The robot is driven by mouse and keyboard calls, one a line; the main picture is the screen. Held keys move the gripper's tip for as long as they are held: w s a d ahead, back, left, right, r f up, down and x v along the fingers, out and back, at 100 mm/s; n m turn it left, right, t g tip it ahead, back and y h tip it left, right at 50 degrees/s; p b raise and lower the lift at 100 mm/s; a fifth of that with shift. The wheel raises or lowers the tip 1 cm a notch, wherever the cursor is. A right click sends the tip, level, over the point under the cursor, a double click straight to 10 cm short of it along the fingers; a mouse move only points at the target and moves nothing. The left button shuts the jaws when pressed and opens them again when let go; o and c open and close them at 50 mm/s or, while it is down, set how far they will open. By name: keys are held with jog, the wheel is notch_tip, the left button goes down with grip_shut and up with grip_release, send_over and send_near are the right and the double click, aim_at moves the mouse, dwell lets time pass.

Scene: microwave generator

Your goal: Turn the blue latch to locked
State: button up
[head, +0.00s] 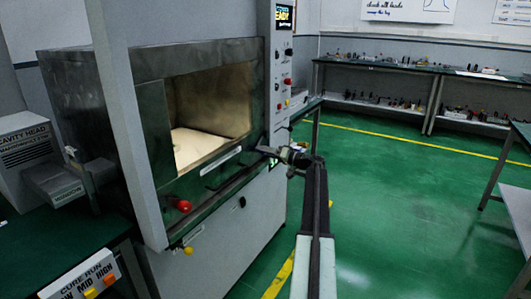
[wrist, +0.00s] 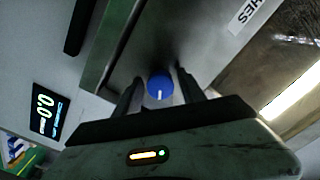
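The blue latch (wrist: 160,86) is a round blue knob with a white line on its face, seen in the wrist view on a dark metal front. The white line points down in that picture. My gripper (wrist: 157,80) is open, with one dark finger on each side of the blue latch and a narrow gap showing at each side. I cannot tell how deep the knob sits between the fingertips. In the head view my gripper (head: 267,151) is at the lower right of the microwave generator's open cavity (head: 210,105), and the blue latch cannot be made out there.
A red knob (head: 184,206) and a yellow knob (head: 188,250) sit on the generator's front at lower left. A display (wrist: 46,112) shows in the wrist view. A bench (head: 60,240) stands at left. Green floor (head: 390,220) is clear at right.

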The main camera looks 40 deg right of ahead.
dwell(0.3)
jog(key=v, duration=0.7)
jog(key=shift+s, duration=0.4)
